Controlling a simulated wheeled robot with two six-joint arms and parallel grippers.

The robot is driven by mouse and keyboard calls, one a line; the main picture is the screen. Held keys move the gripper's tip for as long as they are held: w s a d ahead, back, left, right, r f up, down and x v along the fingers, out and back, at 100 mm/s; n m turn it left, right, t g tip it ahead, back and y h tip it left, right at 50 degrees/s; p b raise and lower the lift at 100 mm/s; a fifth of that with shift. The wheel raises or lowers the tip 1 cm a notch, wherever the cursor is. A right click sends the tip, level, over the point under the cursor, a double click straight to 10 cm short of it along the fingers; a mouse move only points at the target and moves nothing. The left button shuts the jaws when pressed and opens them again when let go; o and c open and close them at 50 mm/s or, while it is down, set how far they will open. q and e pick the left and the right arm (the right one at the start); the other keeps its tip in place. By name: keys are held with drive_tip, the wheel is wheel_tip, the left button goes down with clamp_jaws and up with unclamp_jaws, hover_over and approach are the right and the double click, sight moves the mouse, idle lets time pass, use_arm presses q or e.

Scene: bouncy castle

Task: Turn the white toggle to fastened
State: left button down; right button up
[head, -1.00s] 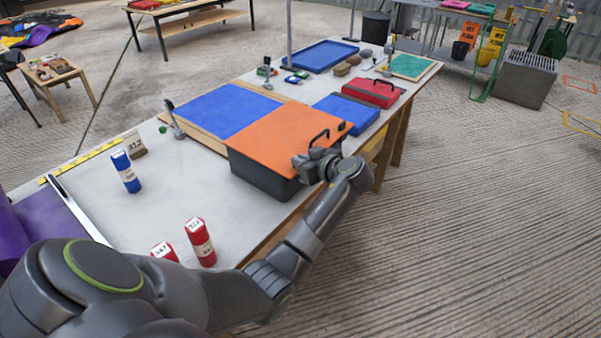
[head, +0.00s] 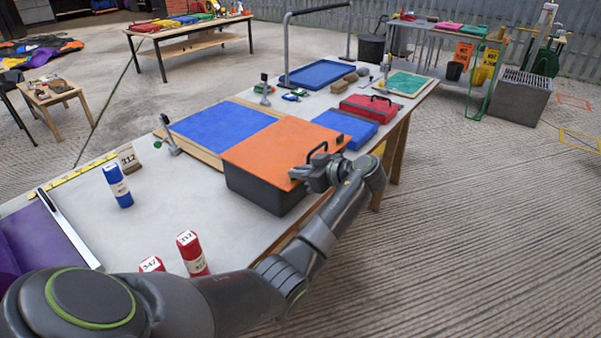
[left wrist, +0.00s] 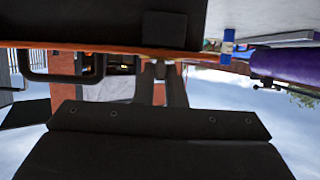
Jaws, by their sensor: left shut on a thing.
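A box with a black body (head: 256,191) and an orange lid (head: 270,147) stands at the table's near edge, its lid down. My left gripper (head: 312,178) is at the box's right front edge. In the left wrist view its fingers (left wrist: 160,83) are close together at the lid's orange edge (left wrist: 215,57), shut on a small pale part. I cannot tell whether that part is the white toggle; none shows clearly elsewhere. My right gripper is out of view.
A blue panel (head: 222,128) lies behind the box. A blue case (head: 345,127) and a red case (head: 370,107) stand further back. Open floor lies right.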

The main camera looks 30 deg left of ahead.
use_arm(q)
drive_tip(key=c, duration=1.5)
unclamp_jaws()
